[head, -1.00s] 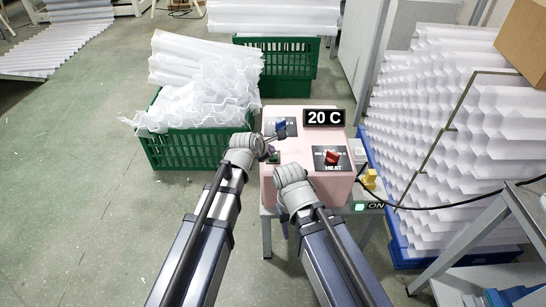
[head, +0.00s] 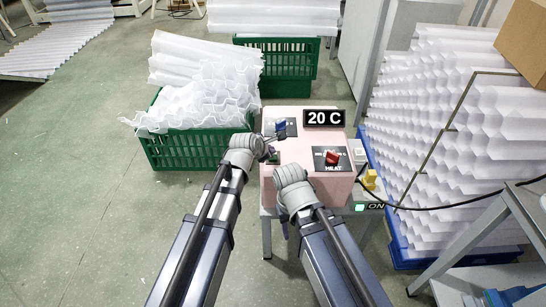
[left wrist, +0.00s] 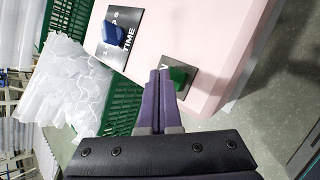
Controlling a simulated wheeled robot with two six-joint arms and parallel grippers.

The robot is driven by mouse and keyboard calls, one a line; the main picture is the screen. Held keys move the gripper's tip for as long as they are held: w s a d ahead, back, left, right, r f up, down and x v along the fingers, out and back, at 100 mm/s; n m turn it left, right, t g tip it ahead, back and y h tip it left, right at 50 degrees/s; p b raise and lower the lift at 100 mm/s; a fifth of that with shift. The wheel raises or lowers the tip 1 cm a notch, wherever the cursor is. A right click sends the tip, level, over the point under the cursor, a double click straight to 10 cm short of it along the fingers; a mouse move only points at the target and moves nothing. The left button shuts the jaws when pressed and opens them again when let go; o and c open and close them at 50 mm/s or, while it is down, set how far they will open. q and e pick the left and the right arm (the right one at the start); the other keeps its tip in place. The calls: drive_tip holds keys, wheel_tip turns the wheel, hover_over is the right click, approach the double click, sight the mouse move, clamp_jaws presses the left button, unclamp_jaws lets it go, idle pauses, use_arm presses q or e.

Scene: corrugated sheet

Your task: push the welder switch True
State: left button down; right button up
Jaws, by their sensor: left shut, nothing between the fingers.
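The welder is a pink box (head: 310,185) on a small stand in the head view. A green switch (left wrist: 178,77) sits on a metal plate near the welder's edge in the left wrist view; in the head view it is the small green patch (head: 273,157) on the left of the top. My left gripper (left wrist: 160,74) is shut and empty, its purple fingertips just beside the green switch; I cannot tell if they touch it. My right arm reaches to the welder's front. A small dark piece beside it may be my right gripper (head: 284,229); its jaws are unclear.
The welder also carries a blue TIME knob (head: 281,126), a red HEAT knob (head: 332,157) and a display reading 20 C (head: 324,118). A green light (head: 360,208) shows beside an ON label. A green crate (head: 185,150) stands left, stacked white sheets (head: 440,130) right.

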use_arm(q)
drive_tip(key=shift+f, duration=0.15)
idle(0.4)
drive_tip(key=shift+f+b, duration=0.3)
drive_tip(key=shift+b, duration=0.15)
drive_tip(key=shift+f+b, duration=0.3)
drive_tip(key=shift+b, duration=0.05)
idle(0.4)
drive_tip(key=shift+r+p, duration=0.8)
drive_tip(key=shift+p, duration=0.05)
drive_tip(key=shift+r, duration=0.1)
wheel_tip(320, 180, up, 6)
drive_tip(key=p, duration=0.6)
